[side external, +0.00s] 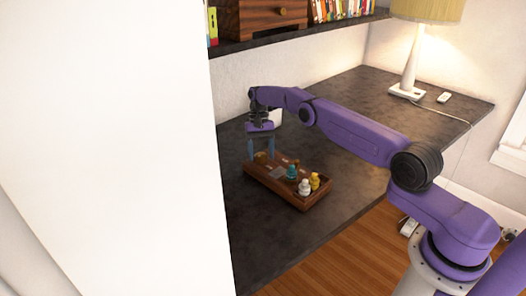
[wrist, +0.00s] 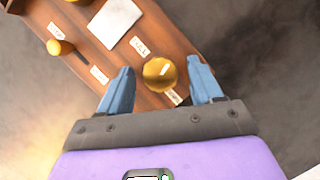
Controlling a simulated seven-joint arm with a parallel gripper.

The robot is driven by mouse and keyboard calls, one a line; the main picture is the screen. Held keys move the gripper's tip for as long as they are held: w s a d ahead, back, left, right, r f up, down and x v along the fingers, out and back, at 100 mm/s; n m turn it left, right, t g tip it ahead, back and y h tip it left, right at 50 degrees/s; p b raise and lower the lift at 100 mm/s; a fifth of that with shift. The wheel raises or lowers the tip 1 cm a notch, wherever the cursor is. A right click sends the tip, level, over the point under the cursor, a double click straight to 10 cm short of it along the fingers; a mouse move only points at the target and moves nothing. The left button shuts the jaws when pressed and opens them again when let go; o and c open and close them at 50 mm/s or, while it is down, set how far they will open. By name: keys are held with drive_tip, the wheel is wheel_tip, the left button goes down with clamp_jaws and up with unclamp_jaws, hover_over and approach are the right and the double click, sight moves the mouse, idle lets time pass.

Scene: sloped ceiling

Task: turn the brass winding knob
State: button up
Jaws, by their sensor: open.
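The brass knob (wrist: 160,74) is a round, shiny gold ball on the top of a brown wooden box (wrist: 185,47) in the wrist view. In the side external view the box (side external: 258,178) lies on the dark desk, and the knob (side external: 260,155) is small at its far left end. My gripper (wrist: 160,88) is open, with one blue finger on each side of the knob. Gaps show between knob and fingers in the wrist view; I cannot tell whether the tips reach down to its height. In the side external view my gripper (side external: 261,155) points down over that end.
A smaller yellow knob (wrist: 60,47) beside a dark slot, a pale plate (wrist: 115,22) and small labels are on the box. A lamp (side external: 409,65) stands far right.

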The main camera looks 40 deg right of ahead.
drive_tip(key=shift+r, duration=0.15)
wheel_tip(320, 180, up, 3)
drive_tip(key=shift+r, duration=0.1)
drive_tip(key=shift+s, duration=0.15)
drive_tip(key=s+a+r, duration=0.1)
drive_tip(key=s+r, duration=0.8)
drive_tip(key=s, duration=0.4)
drive_tip(key=shift+s+a+r, duration=0.25)
drive_tip(key=shift+s, duration=0.1)
idle(0.4)
wheel_tip(320, 180, up, 4)
drive_tip(key=t+h, duration=0.3)
drive_tip(key=t, duration=0.1)
hover_over(263, 157)
drive_tip(key=w, duration=0.1)
drive_tip(key=f, duration=1.7)
drive_tip(key=shift+w+d, duration=0.2)
drive_tip(key=shift+d, duration=0.05)
